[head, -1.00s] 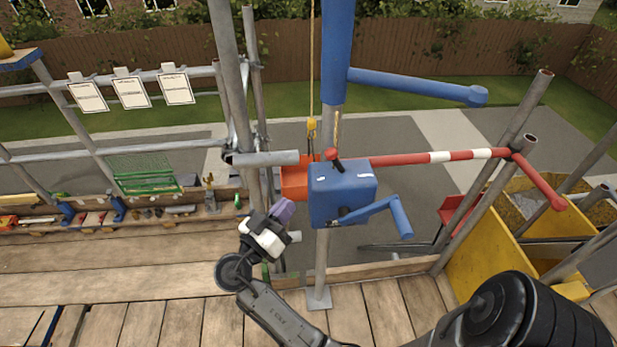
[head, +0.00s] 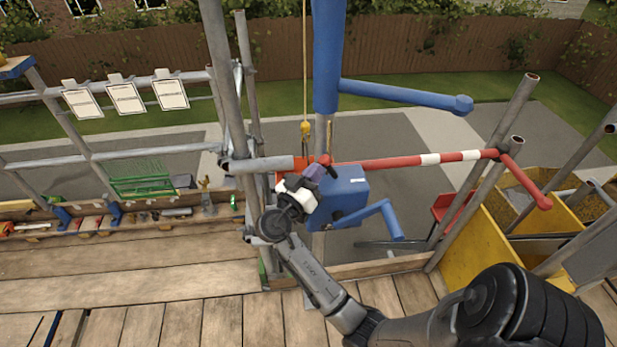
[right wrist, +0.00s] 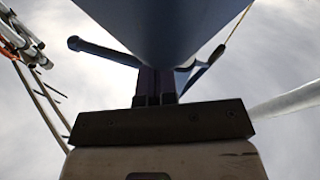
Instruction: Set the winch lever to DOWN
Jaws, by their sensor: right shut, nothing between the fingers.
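The blue winch box (head: 348,192) sits on the grey post, with its blue crank (head: 380,214) on the right side. A small lever with a red knob (head: 325,159) and a dark stalk stands at the top left of the box. I cannot read any lever marking. My right gripper (head: 314,171) is shut and empty, its purple fingers just left of the lever, at the box's upper left. I cannot tell whether they touch. In the right wrist view the shut fingers (right wrist: 154,86) point up beside a large blue surface (right wrist: 165,35). My left gripper is out of view.
A red-and-white barrier bar (head: 430,159) runs right from behind the winch. A blue jib arm (head: 400,95) is above. A yellow hook (head: 305,128) hangs on a rope close by. Scaffold poles (head: 228,100) stand left of my gripper. Yellow bins (head: 485,245) stand at the right.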

